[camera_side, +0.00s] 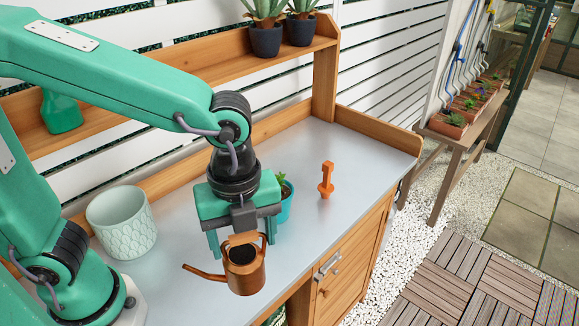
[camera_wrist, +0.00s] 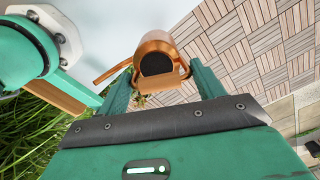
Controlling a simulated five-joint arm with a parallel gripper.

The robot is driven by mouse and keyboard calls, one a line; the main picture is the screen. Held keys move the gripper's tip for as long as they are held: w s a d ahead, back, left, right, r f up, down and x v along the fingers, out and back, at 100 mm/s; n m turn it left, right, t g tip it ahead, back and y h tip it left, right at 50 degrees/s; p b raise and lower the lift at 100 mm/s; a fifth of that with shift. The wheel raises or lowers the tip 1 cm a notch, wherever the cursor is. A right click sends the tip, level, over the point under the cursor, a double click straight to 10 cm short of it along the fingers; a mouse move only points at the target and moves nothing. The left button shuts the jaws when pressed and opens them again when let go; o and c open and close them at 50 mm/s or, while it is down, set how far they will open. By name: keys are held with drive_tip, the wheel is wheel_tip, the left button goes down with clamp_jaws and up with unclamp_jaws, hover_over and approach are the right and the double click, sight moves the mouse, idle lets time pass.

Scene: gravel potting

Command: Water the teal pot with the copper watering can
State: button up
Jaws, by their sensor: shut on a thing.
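The copper watering can (camera_side: 246,279) is between the fingers of my gripper (camera_side: 242,243), near the bench's front edge. It looks upright, its spout pointing left in the side view; I cannot tell clearly whether its base is off the bench. In the wrist view the can (camera_wrist: 156,45) sits between the two green fingers of my gripper (camera_wrist: 160,82), with its spout to the left. The teal pot (camera_side: 286,209) holds a small green plant and stands behind and right of my gripper, which partly hides it. The wrist view does not show the teal pot.
A large pale patterned pot (camera_side: 122,222) stands on the bench at left. An orange tool (camera_side: 326,181) stands upright right of the teal pot. The raised shelf (camera_side: 205,72) carries dark potted plants (camera_side: 266,40) and a green bottle (camera_side: 62,112). The bench's right end is clear.

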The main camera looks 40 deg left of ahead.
drive_tip(key=n, duration=0.2)
drive_tip(key=w+a+n, duration=0.1)
drive_tip(key=w+n, duration=0.1)
drive_tip(key=n, duration=0.1)
drive_tip(key=shift+a+f+n, duration=0.25)
drive_tip(key=shift+a+n, duration=0.05)
drive_tip(key=shift+a, duration=0.1)
drive_tip(key=w+a+f+n, duration=0.1)
drive_tip(key=a+n, duration=0.4)
drive_tip(key=n, duration=0.6)
drive_tip(key=w+a+f+n, duration=0.1)
drive_tip(key=w+a+n, duration=0.3)
drive_tip(key=n, duration=0.8)
drive_tip(key=w+a+f+n, duration=0.1)
drive_tip(key=w+a+n, duration=0.2)
drive_tip(key=n, duration=0.9)
drive_tip(key=a, duration=0.2)
drive_tip(key=shift+w+a+f+g, duration=0.25)
drive_tip(key=shift+a+f+g, duration=0.1)
drive_tip(key=shift+g, duration=0.05)
drive_tip(key=shift+f, duration=2)
drive_tip(key=shift+w+d+r+g, duration=0.1)
drive_tip(key=shift+w+r+g, duration=0.3)
drive_tip(key=shift+r+g, duration=0.3)
drive_tip(key=shift+w+a+r+g, duration=0.1)
drive_tip(key=shift+w+r+g, duration=0.35)
drive_tip(key=shift+g, duration=0.45)
drive_tip(key=shift+w+d+r+g, duration=0.1)
drive_tip(key=shift+w+r+g, duration=0.2)
drive_tip(key=shift+r+g, duration=0.45)
